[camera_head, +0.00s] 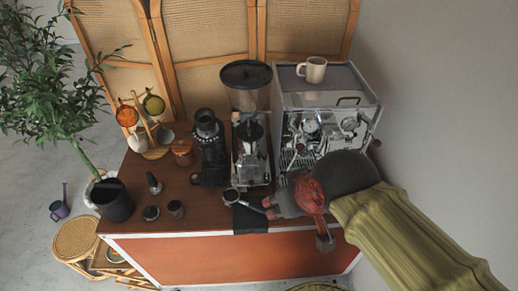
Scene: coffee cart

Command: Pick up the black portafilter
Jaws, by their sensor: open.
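The black portafilter (232,196) lies near the front edge of the wooden cart top, in front of the grinder. Its round metal basket is at the left and its thin handle points right, above a black cloth (250,220). My gripper (268,208) comes in from the right, with its reddish fingertips at the handle's right end. It is open. The fingers hide the end of the handle, and I cannot tell whether they touch it.
The espresso machine (357,93) stands behind my gripper, with a mug (313,69) on top. The tall grinder (248,98) and a smaller black grinder (208,150) stand behind the portafilter.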

